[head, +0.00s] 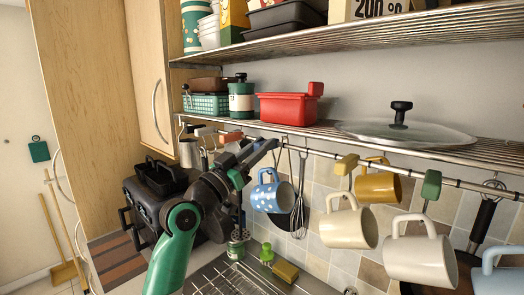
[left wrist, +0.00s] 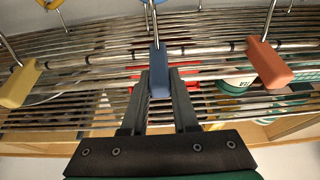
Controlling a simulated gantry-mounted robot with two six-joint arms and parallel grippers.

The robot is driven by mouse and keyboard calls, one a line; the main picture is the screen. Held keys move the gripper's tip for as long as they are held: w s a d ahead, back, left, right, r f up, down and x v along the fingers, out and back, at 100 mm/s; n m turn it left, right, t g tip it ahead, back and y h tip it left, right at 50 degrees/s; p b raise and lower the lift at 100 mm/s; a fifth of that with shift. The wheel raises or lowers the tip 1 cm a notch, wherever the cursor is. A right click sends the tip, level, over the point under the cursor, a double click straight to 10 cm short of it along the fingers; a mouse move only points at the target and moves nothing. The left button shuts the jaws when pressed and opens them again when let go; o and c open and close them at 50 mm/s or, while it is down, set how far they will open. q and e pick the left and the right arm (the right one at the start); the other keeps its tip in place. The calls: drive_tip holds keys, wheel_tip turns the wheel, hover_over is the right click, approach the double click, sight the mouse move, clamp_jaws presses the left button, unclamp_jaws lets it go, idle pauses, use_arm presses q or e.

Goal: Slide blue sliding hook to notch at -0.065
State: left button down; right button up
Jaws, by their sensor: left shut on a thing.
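The blue sliding hook (left wrist: 159,72) sits on the metal rail (left wrist: 200,48) in the left wrist view. My left gripper (left wrist: 160,78) is shut on its blue block, with one dark finger on each side. In the head view my left gripper (head: 266,148) reaches up to the rail, above a blue mug with white dots (head: 271,196); the arm and fingers make the blue hook hard to tell there. The rail has dark rings along it. My right gripper is in neither view.
On the rail, an orange hook (left wrist: 268,62) and a yellow hook (left wrist: 22,82) flank the blue one with gaps between. A whisk (head: 299,205), cream mugs (head: 349,227) and a green hook (head: 431,185) hang farther right. A wire shelf (head: 335,132) runs above the rail.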

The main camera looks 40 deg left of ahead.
use_arm(q)
drive_tip(key=c, duration=0.7)
unclamp_jaws()
drive_tip(key=b+v, duration=0.2)
drive_tip(key=v, duration=0.9)
drive_tip(key=shift+s+f, duration=0.15)
drive_tip(key=shift+s, duration=0.1)
